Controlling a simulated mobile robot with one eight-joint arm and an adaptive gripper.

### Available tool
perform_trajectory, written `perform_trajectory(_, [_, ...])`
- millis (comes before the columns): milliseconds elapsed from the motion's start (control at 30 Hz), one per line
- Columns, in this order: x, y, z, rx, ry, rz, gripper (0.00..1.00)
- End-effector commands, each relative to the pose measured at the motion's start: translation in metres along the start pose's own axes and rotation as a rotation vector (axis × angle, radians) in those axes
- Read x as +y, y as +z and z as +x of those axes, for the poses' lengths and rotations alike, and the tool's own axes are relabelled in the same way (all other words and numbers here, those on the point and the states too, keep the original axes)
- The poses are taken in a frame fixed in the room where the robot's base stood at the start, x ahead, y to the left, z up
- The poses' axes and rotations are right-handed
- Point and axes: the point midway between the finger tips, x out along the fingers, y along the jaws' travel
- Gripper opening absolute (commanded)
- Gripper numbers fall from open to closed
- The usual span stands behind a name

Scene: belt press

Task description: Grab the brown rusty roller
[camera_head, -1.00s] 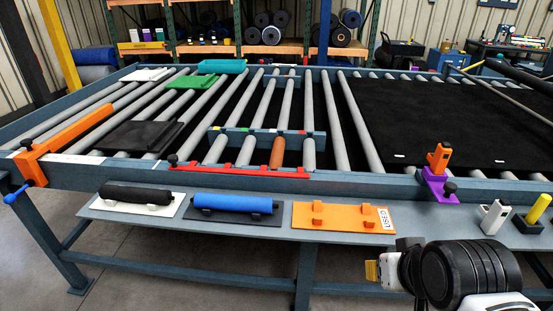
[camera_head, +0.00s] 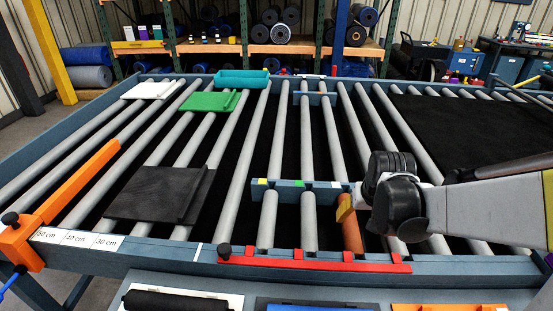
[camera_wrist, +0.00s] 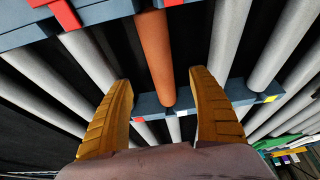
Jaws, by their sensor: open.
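The brown rusty roller (camera_head: 351,235) is in the short row of rollers, between the red-marked front rail and the blue-grey crossbar. It also shows in the wrist view (camera_wrist: 156,58), upright in the picture with grey rollers on both sides. My gripper (camera_head: 345,208) is above the crossbar end of this roller in the head view. In the wrist view its two yellow fingers (camera_wrist: 163,92) are wide apart, with the roller's crossbar end lying between them in the picture. I see no contact with the roller. Its exact height above the roller is unclear.
The crossbar (camera_head: 285,187) with colored marks runs past the roller's far end, and a red strip (camera_head: 312,261) lines the front rail (camera_head: 178,262). Neighboring grey rollers (camera_head: 309,222) are close. Black mats (camera_head: 150,195), a green mat (camera_head: 208,101) and a teal tray (camera_head: 243,79) lie farther off. An orange holder (camera_head: 448,308) is in front.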

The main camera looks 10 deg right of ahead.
Motion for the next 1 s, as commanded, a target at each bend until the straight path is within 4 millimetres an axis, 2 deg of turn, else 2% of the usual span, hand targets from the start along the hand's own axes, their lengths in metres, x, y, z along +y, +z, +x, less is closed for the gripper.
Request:
perform_trajectory(133, [0.005, -0.002, 0.017, -0.008, 0.004, 0.009, 0.70])
perform_trajectory(300, [0.005, -0.001, 0.047, -0.007, 0.003, 0.008, 0.70])
perform_trajectory(567, [0.004, -0.003, 0.071, -0.007, 0.003, 0.007, 0.70])
perform_trajectory(800, [0.003, -0.008, 0.108, -0.007, 0.003, 0.007, 0.70])
perform_trajectory(1000, [0.003, -0.009, 0.114, -0.007, 0.003, 0.007, 0.70])
